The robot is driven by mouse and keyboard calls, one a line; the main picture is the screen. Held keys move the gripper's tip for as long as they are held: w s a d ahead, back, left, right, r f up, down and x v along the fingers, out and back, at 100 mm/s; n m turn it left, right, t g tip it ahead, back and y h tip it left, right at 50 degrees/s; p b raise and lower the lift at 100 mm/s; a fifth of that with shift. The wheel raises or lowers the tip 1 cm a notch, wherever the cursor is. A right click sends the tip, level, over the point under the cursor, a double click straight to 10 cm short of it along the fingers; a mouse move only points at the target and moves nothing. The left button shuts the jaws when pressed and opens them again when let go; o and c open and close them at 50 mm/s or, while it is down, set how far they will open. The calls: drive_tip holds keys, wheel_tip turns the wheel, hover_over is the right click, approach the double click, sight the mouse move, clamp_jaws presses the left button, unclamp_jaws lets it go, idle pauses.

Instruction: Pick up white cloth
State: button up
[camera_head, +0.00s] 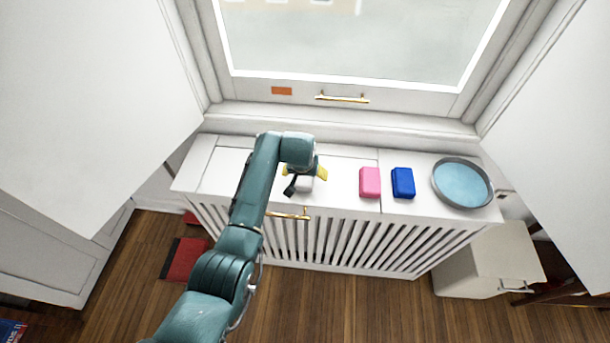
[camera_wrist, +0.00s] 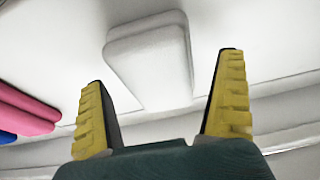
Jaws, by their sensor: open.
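The white cloth (camera_wrist: 150,60) looks like a pale block with rounded edges, lying on the white top of the slatted cabinet. In the head view only a small part of it (camera_head: 305,186) shows under my gripper (camera_head: 306,178). My gripper is open above the cloth, its yellow-padded fingers pointing down. In the wrist view the cloth appears between the two fingers and ahead of them, with gaps at both sides. Whether the fingertips reach down beside it is unclear. My arm and gripper hide part of the cabinet top around it.
A pink block (camera_head: 369,183) and a blue block (camera_head: 403,183) lie to the right on the cabinet top (camera_head: 230,165). A round blue dish (camera_head: 462,184) with a grey rim is at the far right. The window (camera_head: 350,40) rises behind. The cabinet top's left end is clear.

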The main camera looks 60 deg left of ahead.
drive_tip(key=shift+f, duration=0.15)
drive_tip(key=shift+c, duration=0.2)
drive_tip(key=c, duration=1.2)
drive_tip(key=shift+c, duration=0.2)
wheel_tip(320, 180, up, 11)
drive_tip(key=p, duration=0.3)
drive_tip(key=shift+f+p, duration=0.2)
drive_tip(key=shift+p, duration=0.1)
